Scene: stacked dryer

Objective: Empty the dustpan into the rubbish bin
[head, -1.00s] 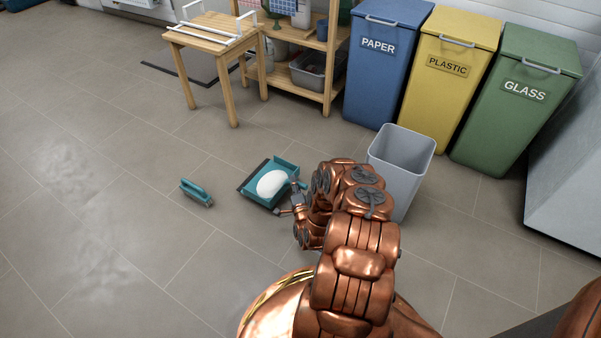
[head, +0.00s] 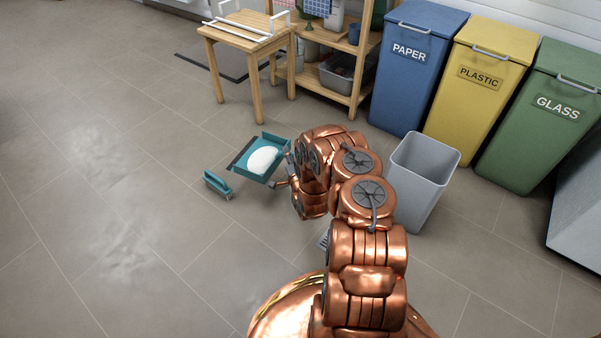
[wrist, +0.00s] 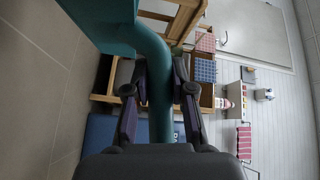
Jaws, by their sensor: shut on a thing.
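The teal dustpan (head: 243,155) holds a white heap (head: 264,160) and looks raised off the floor, its dark lip toward the left. My gripper (head: 283,178) is at its right end, partly hidden by my arm. In the wrist view my gripper (wrist: 159,100) is shut on the dustpan's teal handle (wrist: 157,75), and part of the pan shows at the top left. The open grey rubbish bin (head: 424,180) stands on the floor to the right of my arm, apart from the dustpan. What is inside the bin cannot be made out.
A teal brush (head: 217,184) lies on the floor left of the dustpan. Blue paper (head: 408,75), yellow plastic (head: 475,80) and green glass (head: 540,120) bins stand behind the grey bin. A wooden stool (head: 245,40) and shelf (head: 330,85) stand at the back. The left floor is clear.

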